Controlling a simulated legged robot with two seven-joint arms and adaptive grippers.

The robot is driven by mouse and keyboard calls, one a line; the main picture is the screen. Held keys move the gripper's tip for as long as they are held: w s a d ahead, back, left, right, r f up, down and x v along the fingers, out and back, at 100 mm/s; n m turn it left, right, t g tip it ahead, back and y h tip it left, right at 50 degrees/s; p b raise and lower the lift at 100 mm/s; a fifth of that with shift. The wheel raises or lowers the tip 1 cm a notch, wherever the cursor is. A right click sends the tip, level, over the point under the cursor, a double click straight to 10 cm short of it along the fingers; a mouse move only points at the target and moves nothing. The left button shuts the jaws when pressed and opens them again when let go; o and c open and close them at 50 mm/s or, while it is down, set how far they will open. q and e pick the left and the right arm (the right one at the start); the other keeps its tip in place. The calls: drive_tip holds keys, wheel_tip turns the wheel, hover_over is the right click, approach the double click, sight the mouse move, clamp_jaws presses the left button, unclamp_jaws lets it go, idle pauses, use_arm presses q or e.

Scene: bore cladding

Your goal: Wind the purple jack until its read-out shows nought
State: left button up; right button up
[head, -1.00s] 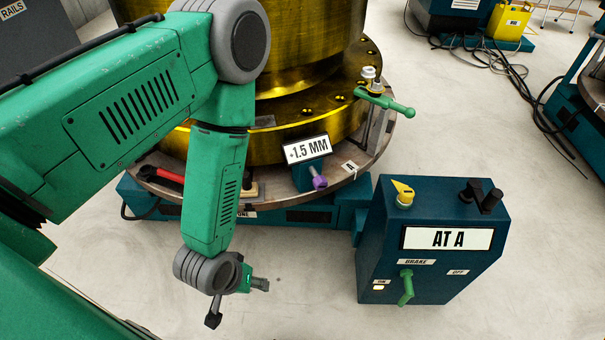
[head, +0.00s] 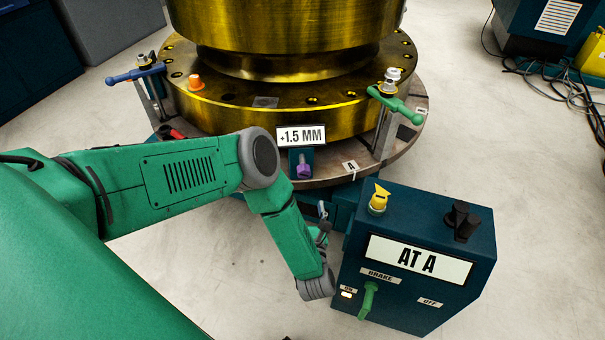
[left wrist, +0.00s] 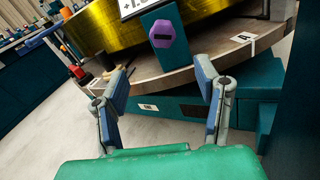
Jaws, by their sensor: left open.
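The purple jack (head: 303,168) sits at the front of the round table, under a white read-out (head: 301,136) that shows +1.5 MM. In the left wrist view the jack's purple hexagonal head (left wrist: 161,34) faces me, with a dark slot across it, on a teal block. The read-out is cut off at the top there. My left gripper (left wrist: 165,95) is open and empty, its two blue-padded fingers apart. The jack head lies beyond and above the fingertips, not touching them. In the head view this gripper (head: 323,218) is small and partly hidden by its own wrist. My right gripper is not in view.
A green clamp handle (head: 398,106), a blue one (head: 136,73) and an orange cap (head: 195,82) are around the brass flange.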

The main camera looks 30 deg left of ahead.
sight(304, 175)
use_arm(q)
drive_tip(key=x, duration=0.2)
drive_tip(key=b+x, duration=0.1)
drive_tip(key=x, duration=0.1)
drive_tip(key=d+x, duration=0.1)
drive_tip(key=x, duration=0.1)
drive_tip(key=shift+w+r, duration=0.15)
drive_tip(key=shift+w, duration=0.15)
drive_tip(key=x, duration=0.2)
drive_tip(key=b+x, duration=0.1)
drive_tip(key=x, duration=0.1)
drive_tip(key=b+x, duration=0.1)
drive_tip(key=x, duration=0.1)
drive_tip(key=shift+a+f, duration=0.25)
drive_tip(key=shift+a, duration=0.3)
drive_tip(key=shift+w+d+r, duration=0.2)
drive_tip(key=shift+d+r, duration=0.05)
drive_tip(key=shift+d, duration=0.05)
drive_tip(key=shift+a, duration=0.15)
drive_tip(key=c, duration=1.1)
drive_tip(key=shift+a+f, duration=0.1)
drive_tip(key=shift+a, duration=0.05)
drive_tip(key=shift+c, duration=0.2)
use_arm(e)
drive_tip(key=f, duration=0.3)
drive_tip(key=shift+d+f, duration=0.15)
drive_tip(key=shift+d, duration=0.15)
